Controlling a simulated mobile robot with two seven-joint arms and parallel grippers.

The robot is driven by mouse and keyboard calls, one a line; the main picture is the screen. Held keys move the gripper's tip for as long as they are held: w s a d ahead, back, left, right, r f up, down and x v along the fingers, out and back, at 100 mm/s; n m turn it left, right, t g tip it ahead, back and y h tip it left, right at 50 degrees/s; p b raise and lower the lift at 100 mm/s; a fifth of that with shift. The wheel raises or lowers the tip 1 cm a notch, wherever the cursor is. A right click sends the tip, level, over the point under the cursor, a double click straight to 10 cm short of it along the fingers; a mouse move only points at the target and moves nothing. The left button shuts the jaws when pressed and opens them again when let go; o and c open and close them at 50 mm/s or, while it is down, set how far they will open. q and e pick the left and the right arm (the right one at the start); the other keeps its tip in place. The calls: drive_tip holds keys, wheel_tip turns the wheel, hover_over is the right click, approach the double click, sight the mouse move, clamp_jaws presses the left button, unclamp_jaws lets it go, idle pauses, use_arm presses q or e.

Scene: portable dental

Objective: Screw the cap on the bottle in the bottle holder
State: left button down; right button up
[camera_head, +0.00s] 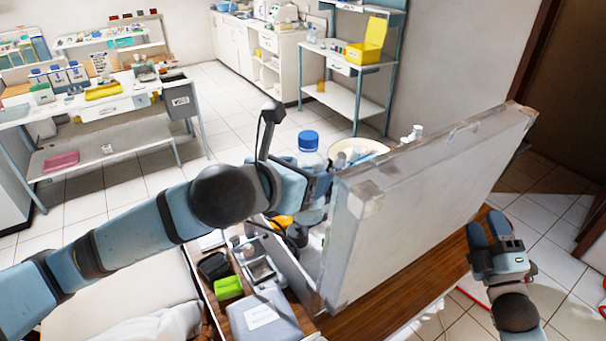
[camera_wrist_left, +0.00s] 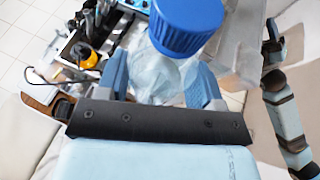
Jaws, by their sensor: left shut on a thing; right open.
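A clear bottle (camera_head: 309,159) with a blue cap (camera_head: 308,141) stands above the open case. My left gripper (camera_head: 322,186) is around the bottle's body. In the left wrist view, the bottle (camera_wrist_left: 155,78) sits between the two blue fingers, with the blue cap (camera_wrist_left: 187,27) over its top. The frames do not show how tightly the cap sits. The bottle's lower part is hidden by my gripper, and I cannot make out the bottle holder. My right gripper (camera_head: 490,236) is open and empty, off to the right beyond the case lid.
The raised case lid (camera_head: 425,205) stands between my two grippers. A green item (camera_head: 228,287) and a grey box (camera_head: 265,317) lie near the case. The wooden tabletop (camera_head: 400,300) is bare before the lid.

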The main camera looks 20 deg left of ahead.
drive_tip(key=w+r+n+y, duration=0.4)
drive_tip(key=r+n+y, duration=0.5)
drive_tip(key=r+n, duration=0.6)
drive_tip(key=s+a+r+n+g+y, duration=0.1)
drive_tip(key=a+r+n+g+y, duration=0.6)
drive_tip(key=r+n+g+y, duration=0.45)
drive_tip(key=s+a+r+n+g+h, duration=0.3)
drive_tip(key=s+a+n+g+h, duration=0.15)
drive_tip(key=a+n+g, duration=0.45)
drive_tip(key=s+a+r+n+g+h, duration=0.4)
drive_tip(key=a+n+g+h, duration=0.1)
drive_tip(key=a+n+g, duration=0.45)
drive_tip(key=s+a+f+n+t+h, duration=0.1)
drive_tip(key=a+t+h, duration=0.1)
drive_tip(key=h, duration=0.4)
drive_tip(key=a+f+n+t+h, duration=0.1)
drive_tip(key=a+f+t+h, duration=0.1)
drive_tip(key=h, duration=0.4)
drive_tip(key=s+a+f+n+t+h, duration=0.1)
drive_tip(key=a+f+t+h, duration=0.1)
drive_tip(key=a+t+h, duration=0.2)
drive_tip(key=shift+s+a+t+h, duration=0.1)
drive_tip(key=shift+s+t+h, duration=0.1)
drive_tip(key=shift+h, duration=0.5)
drive_tip(key=shift+s+a+t+h, duration=0.1)
drive_tip(key=shift+s+t+h, duration=0.1)
drive_tip(key=shift+h, duration=0.5)
drive_tip(key=shift+d, duration=0.1)
